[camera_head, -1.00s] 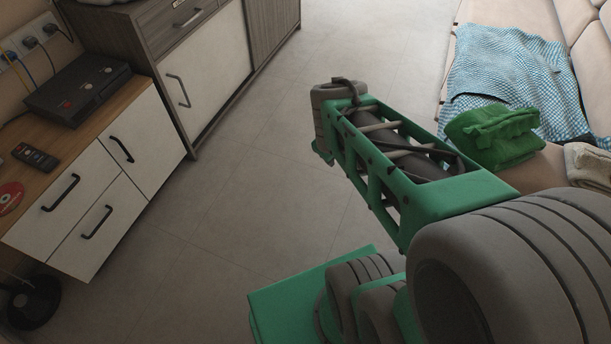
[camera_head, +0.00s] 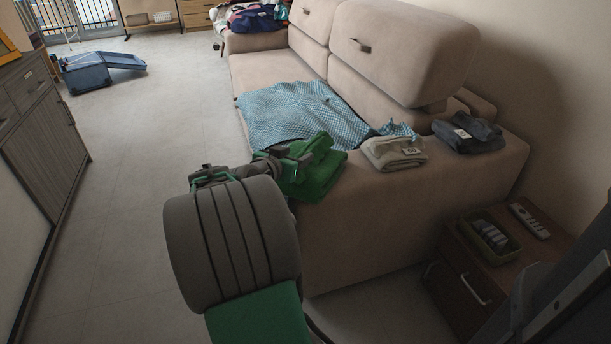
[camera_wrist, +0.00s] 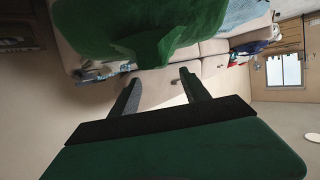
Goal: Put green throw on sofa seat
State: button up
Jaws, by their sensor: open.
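The green throw (camera_head: 320,175) lies folded on the near arm of the beige sofa, partly draping over its front edge. My gripper (camera_head: 298,159) is at the throw's left side in the head view, its fingers partly hidden. In the wrist view my gripper (camera_wrist: 158,82) has its two fingers apart with nothing clearly between them. The throw (camera_wrist: 130,30) fills the upper part of that view, just past the fingertips; contact cannot be told. The sofa seat (camera_head: 262,70) is bare toward the far end, and a blue checked blanket (camera_head: 300,112) covers its near part.
A folded beige cloth (camera_head: 394,152) and a dark grey folded garment (camera_head: 468,135) lie on the sofa arm right of the throw. A side table (camera_head: 475,270) holds a basket and a remote.

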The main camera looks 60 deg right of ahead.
aim_at(307, 150)
jog(key=shift+s+d+f, duration=0.3)
jog(key=shift+d+f, duration=0.05)
jog(key=shift+d, duration=0.05)
jog(key=b+x, duration=0.1)
jog(key=x, duration=0.2)
jog(key=b+x, duration=0.1)
jog(key=x, duration=0.3)
jog(key=shift+w+d, duration=0.2)
jog(key=shift+d, duration=0.05)
grip_shut()
dwell(0.7)
jog(key=shift+r, duration=0.15)
